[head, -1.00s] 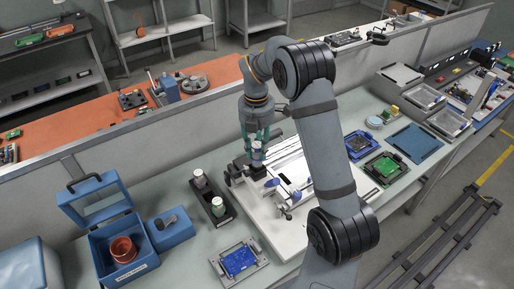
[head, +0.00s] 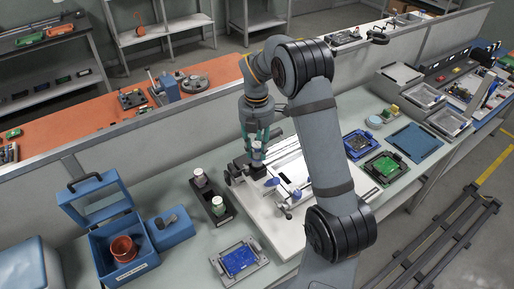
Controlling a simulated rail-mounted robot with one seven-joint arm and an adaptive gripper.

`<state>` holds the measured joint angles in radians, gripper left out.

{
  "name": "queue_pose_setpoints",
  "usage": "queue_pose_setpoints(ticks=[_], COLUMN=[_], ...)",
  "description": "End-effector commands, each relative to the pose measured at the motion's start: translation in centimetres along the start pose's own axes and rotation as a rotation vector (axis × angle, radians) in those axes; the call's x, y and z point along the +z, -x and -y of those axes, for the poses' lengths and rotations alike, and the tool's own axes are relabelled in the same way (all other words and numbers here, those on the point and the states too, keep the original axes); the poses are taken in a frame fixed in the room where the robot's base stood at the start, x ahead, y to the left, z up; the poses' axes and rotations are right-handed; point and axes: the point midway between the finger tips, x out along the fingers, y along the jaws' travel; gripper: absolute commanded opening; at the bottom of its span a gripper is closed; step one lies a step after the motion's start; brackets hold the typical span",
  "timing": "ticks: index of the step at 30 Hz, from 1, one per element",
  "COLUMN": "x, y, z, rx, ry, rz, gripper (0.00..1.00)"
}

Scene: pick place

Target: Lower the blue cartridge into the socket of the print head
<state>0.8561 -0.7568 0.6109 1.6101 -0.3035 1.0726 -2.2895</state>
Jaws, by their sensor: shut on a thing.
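My gripper (head: 256,138), with teal fingers, points down over the back left part of the white printer machine (head: 284,222). It is shut on the blue cartridge (head: 257,154), a small cylinder that shows only in part between and below the fingers. The cartridge is upright, right at the dark print head (head: 245,172). The socket is hidden under the cartridge and gripper, and I cannot tell how deep the cartridge sits.
A black holder (head: 226,219) with two other cartridges stands left of the machine. An open blue box (head: 100,249) with a copper-coloured cup is farther left. A blue board in a frame (head: 240,260) lies in front. My arm hides part of the machine's right side.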

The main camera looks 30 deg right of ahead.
Motion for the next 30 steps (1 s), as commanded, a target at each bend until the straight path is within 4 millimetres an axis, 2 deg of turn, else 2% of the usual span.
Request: queue_pose_setpoints(ticks=[30], x=[-0.1], y=[-2.1], z=[0.0], rx=[0.0], ry=[0.001], rz=[0.0], gripper=[0.0])
